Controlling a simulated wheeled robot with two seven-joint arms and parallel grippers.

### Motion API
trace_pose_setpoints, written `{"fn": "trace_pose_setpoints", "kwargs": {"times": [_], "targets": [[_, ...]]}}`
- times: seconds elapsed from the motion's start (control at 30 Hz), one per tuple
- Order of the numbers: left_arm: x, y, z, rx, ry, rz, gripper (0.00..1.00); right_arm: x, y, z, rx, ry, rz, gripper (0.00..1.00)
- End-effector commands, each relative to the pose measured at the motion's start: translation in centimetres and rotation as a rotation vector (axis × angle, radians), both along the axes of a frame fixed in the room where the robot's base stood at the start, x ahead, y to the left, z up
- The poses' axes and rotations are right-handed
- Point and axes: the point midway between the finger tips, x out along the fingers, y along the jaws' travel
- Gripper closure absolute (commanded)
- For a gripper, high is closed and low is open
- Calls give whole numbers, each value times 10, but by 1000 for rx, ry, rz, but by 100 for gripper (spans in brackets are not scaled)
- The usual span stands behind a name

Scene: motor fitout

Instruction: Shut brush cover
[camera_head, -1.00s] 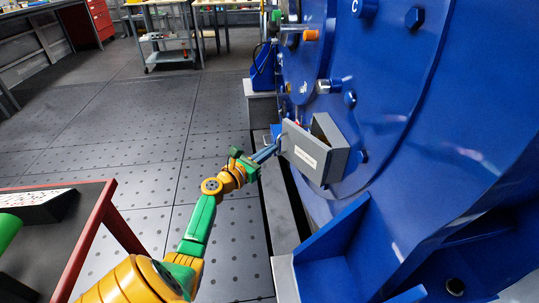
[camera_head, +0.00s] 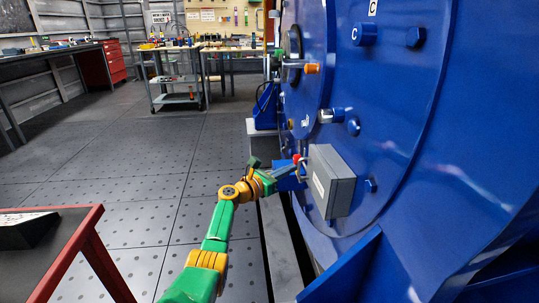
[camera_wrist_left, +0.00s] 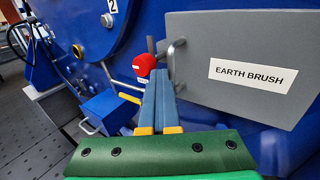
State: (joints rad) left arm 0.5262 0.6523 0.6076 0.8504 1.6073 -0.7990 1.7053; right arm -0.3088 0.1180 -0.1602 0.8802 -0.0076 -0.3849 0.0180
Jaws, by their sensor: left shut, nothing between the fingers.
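The brush cover (camera_head: 321,180) is a grey lid on the front of a grey box (camera_head: 342,194) on the blue motor's face. It looks flush with the box, with no gap visible in the head view. In the left wrist view the cover (camera_wrist_left: 235,95) fills the right side, labelled "EARTH BRUSH", with a metal handle (camera_wrist_left: 176,57) at its left edge. My left gripper (camera_head: 299,170) is shut and empty, at the left of the cover near the handle. Its blue fingers (camera_wrist_left: 158,78) end just below the handle; contact is unclear. My right gripper is out of view.
A red knob (camera_wrist_left: 144,64) sits beyond my fingertips. A small blue box (camera_wrist_left: 107,111) with a handle is to their left. The blue motor (camera_head: 440,130) fills the right side. A red-edged table (camera_head: 75,222) stands front left. The floor between is clear.

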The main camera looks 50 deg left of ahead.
Motion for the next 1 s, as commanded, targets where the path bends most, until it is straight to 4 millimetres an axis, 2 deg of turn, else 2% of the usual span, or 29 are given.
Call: {"fn": "trace_pose_setpoints", "kwargs": {"times": [0.47, 0.57, 0.8, 1.0], "targets": [[-1, -1, 0, -1, 2, -3, 100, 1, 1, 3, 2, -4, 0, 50], [-11, -2, 2, -1, 3, -5, 100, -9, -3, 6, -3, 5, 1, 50], [-55, -4, 2, -3, 6, -7, 100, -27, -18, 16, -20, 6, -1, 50], [-71, -5, 0, -4, 2, -7, 100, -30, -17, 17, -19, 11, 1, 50]]}}
